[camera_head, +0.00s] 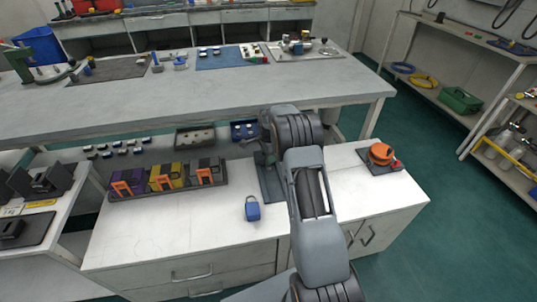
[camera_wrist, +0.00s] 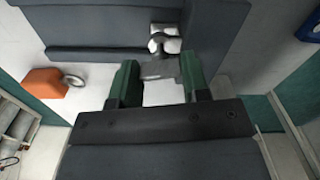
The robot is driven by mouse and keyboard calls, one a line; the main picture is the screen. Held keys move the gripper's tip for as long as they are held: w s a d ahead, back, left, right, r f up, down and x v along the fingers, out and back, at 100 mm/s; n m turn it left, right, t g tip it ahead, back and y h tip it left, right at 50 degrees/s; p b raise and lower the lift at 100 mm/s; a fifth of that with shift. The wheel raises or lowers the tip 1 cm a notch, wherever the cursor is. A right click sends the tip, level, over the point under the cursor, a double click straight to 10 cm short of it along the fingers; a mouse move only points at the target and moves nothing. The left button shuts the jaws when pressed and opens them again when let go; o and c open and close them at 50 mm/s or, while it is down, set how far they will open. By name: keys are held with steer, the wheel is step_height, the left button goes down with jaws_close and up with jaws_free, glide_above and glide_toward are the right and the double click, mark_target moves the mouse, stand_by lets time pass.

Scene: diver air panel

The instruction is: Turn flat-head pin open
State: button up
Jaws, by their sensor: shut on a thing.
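In the wrist view my gripper (camera_wrist: 160,70) has two green fingers on either side of a small grey flat piece (camera_wrist: 158,71), which looks like the head of the flat-head pin. The jaws are shut on it. Just beyond it sits a shiny silver rounded fitting (camera_wrist: 166,43) by a dark grey panel (camera_wrist: 100,28). In the head view my gripper (camera_head: 264,157) is low over a dark plate (camera_head: 270,186) on the white cabinet top. My arm hides much of that spot, and the pin cannot be made out there. How far the pin is turned cannot be told.
A blue padlock-like piece (camera_head: 252,209) stands left of my arm. A dark tray (camera_head: 125,194) of purple, yellow and grey blocks with orange parts lies further left. An orange round piece with a red knob (camera_head: 381,154) sits at right. The front of the cabinet top is clear.

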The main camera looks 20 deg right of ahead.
steer(key=n+p, duration=0.1)
steer(key=n, duration=0.6)
steer(key=shift+f, duration=0.1)
steer(key=n, duration=0.7)
steer(key=shift+s+f, duration=0.15)
steer(key=shift+a+n, duration=0.1)
steer(key=shift+n, duration=0.2)
steer(key=o, duration=0.9)
steer(key=shift+r, duration=0.2)
step_height(320, 180, up, 14)
steer(key=shift+f+p, duration=0.15)
steer(key=shift+p, duration=0.85)
